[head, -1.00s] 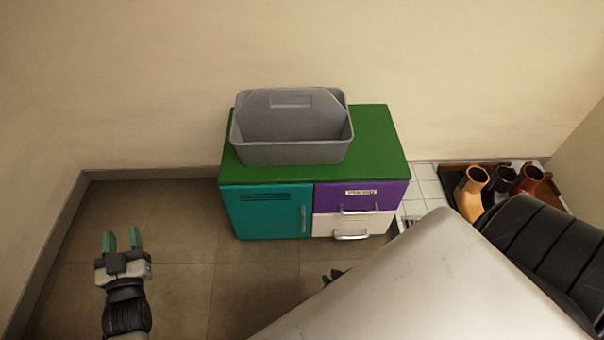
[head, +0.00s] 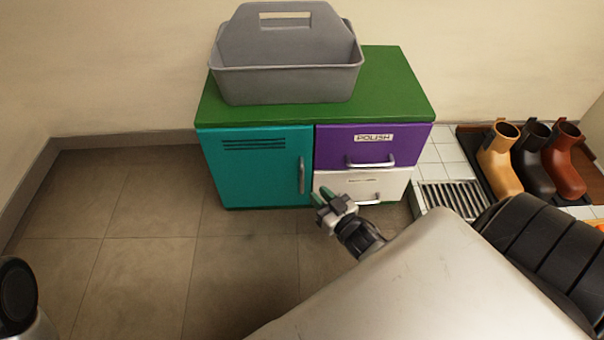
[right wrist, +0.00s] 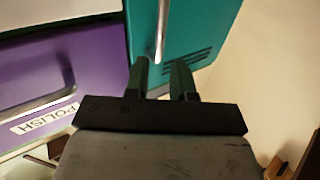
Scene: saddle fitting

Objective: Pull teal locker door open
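The teal locker door (head: 255,170) is closed on the left front of the green-topped cabinet. Its upright metal handle (head: 302,175) is near the door's right edge. My right gripper (head: 322,193) is open and empty, in front of the cabinet just right of and below the handle in the head view. In the right wrist view, the teal door (right wrist: 195,30) and the handle (right wrist: 161,30) lie ahead of the fingertips, with the handle in line with the gap between them. Whether the fingers reach around the handle cannot be told. My left gripper is out of view.
A grey caddy (head: 290,85) stands on the green top (head: 395,85). A purple drawer (head: 335,147) labelled POLISH and a white drawer (head: 335,182) are right of the door. Boots (head: 500,165) and a floor grate (head: 455,200) are farther right. Floor left of the cabinet is clear.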

